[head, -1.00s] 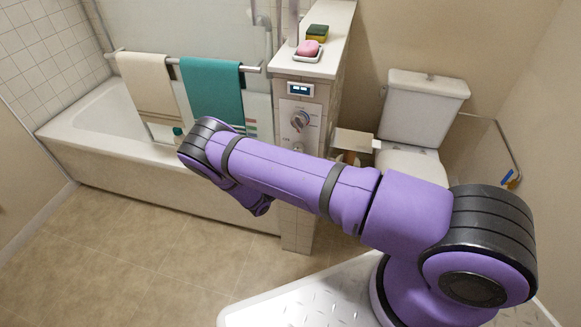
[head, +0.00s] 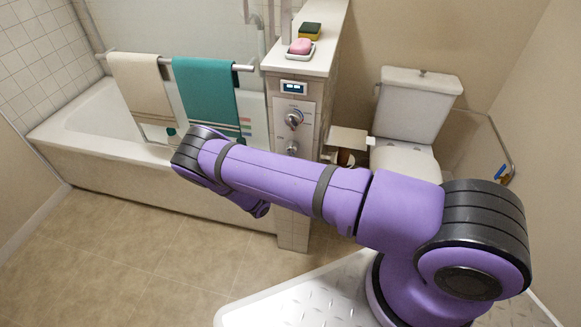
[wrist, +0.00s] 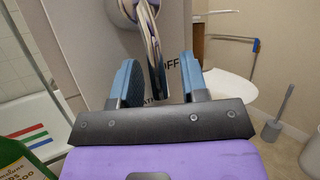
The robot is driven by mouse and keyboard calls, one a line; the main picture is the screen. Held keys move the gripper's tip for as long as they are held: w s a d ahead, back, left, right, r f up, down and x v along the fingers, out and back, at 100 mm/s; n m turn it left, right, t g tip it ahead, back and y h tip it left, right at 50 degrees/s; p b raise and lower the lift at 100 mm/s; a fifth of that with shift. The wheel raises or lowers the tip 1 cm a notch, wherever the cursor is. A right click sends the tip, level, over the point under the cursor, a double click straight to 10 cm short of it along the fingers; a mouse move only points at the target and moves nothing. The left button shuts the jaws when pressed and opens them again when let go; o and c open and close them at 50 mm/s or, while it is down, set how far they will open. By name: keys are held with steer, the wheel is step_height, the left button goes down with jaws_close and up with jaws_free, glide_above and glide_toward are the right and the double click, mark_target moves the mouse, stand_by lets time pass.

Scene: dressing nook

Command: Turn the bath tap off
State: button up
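The bath tap is on the light control panel (head: 308,108) at the end of the tiled partition. An upper round control (head: 293,120) and a lower chrome knob (head: 292,148) show there in the head view; I cannot tell which is the tap. In the wrist view a chrome lever (wrist: 152,42) hangs down in front of the panel, with the letters OFF partly showing beside it. My gripper (wrist: 158,78) is open, its blue-padded fingers on either side of the lever's lower end, with gaps visible. The gripper is hidden behind my arm in the head view.
The bathtub (head: 105,148) with a rail holding a cream towel (head: 142,88) and a teal towel (head: 207,90) is at left. Pink soap (head: 300,46) and a sponge (head: 310,31) sit on the ledge. The toilet (head: 415,105) stands at right. Floor at left is clear.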

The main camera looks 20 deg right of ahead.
steer(key=v, duration=1)
steer(key=shift+a+f, duration=0.2)
steer(key=shift+a, duration=0.15)
steer(key=shift+s, duration=0.15)
